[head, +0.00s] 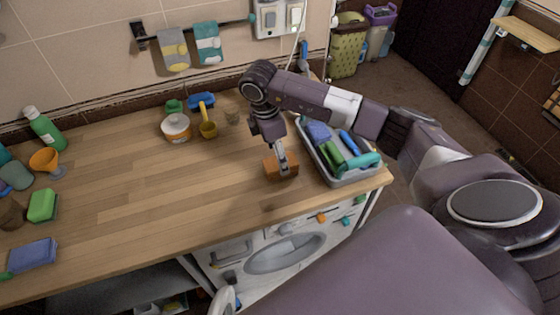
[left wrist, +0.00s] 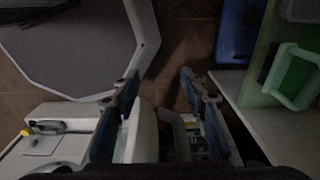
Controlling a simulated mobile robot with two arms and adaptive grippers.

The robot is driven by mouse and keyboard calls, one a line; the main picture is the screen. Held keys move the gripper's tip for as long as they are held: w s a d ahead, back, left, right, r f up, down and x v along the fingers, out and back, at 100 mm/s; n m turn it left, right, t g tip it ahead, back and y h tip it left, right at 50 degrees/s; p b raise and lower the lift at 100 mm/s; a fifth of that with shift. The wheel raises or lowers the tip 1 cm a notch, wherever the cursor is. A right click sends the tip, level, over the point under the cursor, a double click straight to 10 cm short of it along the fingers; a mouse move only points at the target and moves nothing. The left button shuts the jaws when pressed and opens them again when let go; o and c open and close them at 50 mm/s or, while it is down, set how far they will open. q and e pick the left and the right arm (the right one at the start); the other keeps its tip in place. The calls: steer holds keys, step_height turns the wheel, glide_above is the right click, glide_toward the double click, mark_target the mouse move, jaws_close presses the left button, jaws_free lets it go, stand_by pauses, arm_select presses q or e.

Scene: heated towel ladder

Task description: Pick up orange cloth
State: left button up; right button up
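The orange cloth (head: 274,167), a small folded brownish-orange block, lies on the wooden worktop (head: 150,195) left of the grey tray. My right gripper (head: 283,165) points down at the cloth, with its fingertips at the cloth's top and right part. The fingers look narrow from here, and whether they are closed on the cloth is hidden. My left gripper (left wrist: 160,105) shows only in the left wrist view. Its two blue-grey fingers are apart with nothing between them, away from the cloth.
A grey tray (head: 349,179) with several cloths and bottles stands right of the orange cloth. A green sponge (head: 43,205) and blue cloth (head: 33,254) lie far left. The worktop's middle is clear.

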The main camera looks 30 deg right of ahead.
steer(key=f+b, duration=0.1)
steer(key=f, duration=0.1)
steer(key=d+f+b, duration=0.1)
steer(key=f, duration=0.1)
steer(key=shift+w, duration=0.1)
steer(key=shift+c, duration=0.6)
steer(key=c, duration=1.2)
steer(key=shift+r, duration=0.15)
steer(key=shift+r+p, duration=6.05)
steer(key=shift+r, duration=3.85)
